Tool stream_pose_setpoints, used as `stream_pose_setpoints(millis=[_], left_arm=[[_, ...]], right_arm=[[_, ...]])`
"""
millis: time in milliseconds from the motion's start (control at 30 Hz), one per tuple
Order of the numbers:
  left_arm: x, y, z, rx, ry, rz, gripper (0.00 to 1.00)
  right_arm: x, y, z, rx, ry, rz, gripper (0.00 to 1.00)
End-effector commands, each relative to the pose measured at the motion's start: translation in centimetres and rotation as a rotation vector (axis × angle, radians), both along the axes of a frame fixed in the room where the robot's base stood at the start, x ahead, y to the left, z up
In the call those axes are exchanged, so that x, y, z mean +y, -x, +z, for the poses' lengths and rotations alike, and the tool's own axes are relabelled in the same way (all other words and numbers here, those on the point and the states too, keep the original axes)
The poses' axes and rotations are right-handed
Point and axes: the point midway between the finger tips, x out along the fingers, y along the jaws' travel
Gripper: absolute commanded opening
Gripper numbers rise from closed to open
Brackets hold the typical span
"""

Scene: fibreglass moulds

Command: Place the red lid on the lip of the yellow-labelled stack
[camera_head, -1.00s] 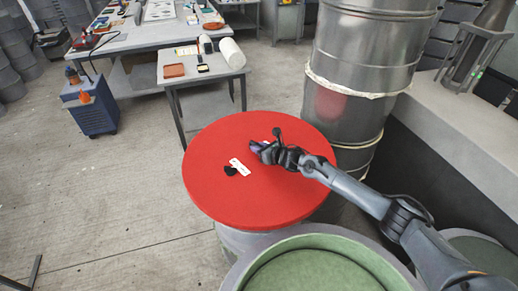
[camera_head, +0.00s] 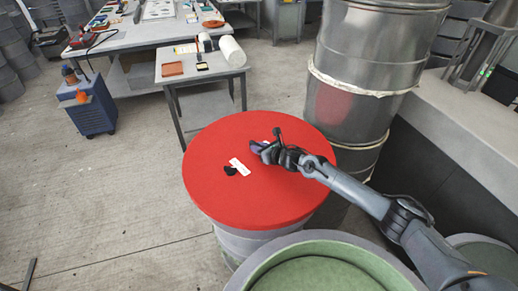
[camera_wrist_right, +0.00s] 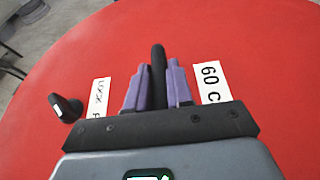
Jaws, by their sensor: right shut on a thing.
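The red lid (camera_head: 225,205) is a wide round disc with a white label (camera_head: 239,167) and a black piece (camera_head: 230,171) on top. My right gripper (camera_head: 256,148) is over its middle. In the right wrist view its purple fingers (camera_wrist_right: 158,85) are shut on a black upright bar (camera_wrist_right: 158,65) on the lid. A grey round stack (camera_head: 245,243) shows under the lid's near edge. I cannot tell whether the lid touches it. I see no yellow label on it. My left gripper is not in view.
A green mould with a grey rim (camera_head: 260,262) stands close in front. A tall metal drum (camera_head: 365,80) stands close behind on the right. A small table (camera_head: 178,73) and a blue cart (camera_head: 95,112) are at the back left. The floor at left is open.

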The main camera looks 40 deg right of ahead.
Motion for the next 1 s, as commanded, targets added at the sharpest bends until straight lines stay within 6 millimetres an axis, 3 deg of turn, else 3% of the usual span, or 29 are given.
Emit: stream_pose_setpoints(millis=[33, 400, 1000], left_arm=[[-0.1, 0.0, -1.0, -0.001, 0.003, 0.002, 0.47], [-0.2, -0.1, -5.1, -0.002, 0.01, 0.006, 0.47], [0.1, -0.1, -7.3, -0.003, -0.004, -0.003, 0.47]], right_arm=[[0.0, -0.2, -0.6, -0.009, -0.001, 0.0, 0.0], [0.0, -0.2, -4.7, -0.009, -0.001, 0.0, 0.0], [0.0, -0.2, -7.0, -0.009, -0.001, 0.0, 0.0]])
